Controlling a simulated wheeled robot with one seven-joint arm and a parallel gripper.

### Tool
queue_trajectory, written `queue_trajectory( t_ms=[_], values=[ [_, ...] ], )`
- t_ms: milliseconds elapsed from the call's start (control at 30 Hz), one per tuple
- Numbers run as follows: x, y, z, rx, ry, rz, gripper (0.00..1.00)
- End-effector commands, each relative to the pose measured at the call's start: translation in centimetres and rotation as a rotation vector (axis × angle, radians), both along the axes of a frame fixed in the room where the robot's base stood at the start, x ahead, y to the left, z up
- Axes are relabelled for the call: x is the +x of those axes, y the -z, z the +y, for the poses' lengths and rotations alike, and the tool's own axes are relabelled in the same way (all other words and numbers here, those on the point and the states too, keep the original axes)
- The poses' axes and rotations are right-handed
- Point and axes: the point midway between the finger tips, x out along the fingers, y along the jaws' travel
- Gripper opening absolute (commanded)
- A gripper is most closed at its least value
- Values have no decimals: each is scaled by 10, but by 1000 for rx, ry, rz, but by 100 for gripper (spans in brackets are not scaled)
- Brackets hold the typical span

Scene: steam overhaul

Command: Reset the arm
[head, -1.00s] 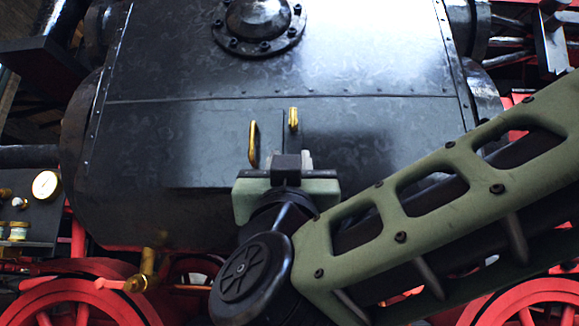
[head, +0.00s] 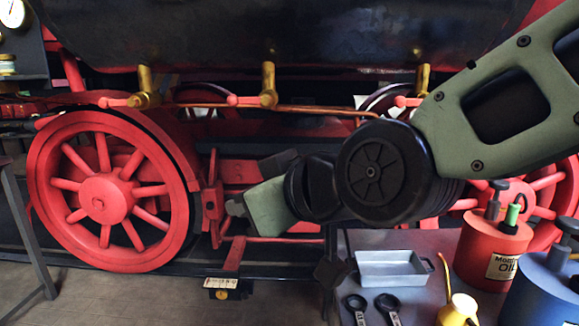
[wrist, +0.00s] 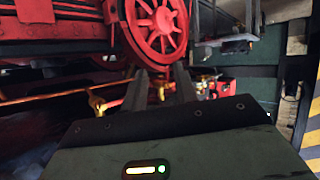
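My green and black arm reaches in from the right in the head view. My gripper (head: 233,208) points left, low in front of the locomotive and just right of a large red wheel (head: 98,198). A red spoked wheel (wrist: 157,25) shows beyond the fingertips.
Brass valves (head: 268,84) line the dark boiler's underside. Open floor (head: 110,298) lies at lower left.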

Motion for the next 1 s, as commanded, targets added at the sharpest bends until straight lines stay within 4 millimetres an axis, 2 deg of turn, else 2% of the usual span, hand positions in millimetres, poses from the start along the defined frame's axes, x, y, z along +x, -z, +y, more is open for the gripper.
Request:
queue_trajectory(
  t_ms=[33, 100, 200, 300, 400, 567, 600, 867, 1000],
  values=[
    [-13, 29, -16, -69, -4, 106, 29],
    [-35, 68, -40, -170, -2, 259, 29],
    [-67, 110, -77, -300, 21, 450, 29],
    [-96, 137, -111, -413, 56, 604, 29],
    [-124, 157, -145, -518, 99, 736, 29],
    [-165, 174, -196, -677, 179, 918, 29],
    [-162, 154, -192, -666, 173, 906, 29],
    [-161, 98, -191, -662, 170, 903, 29],
    [-161, 56, -190, -661, 170, 902, 29]
  ],
)
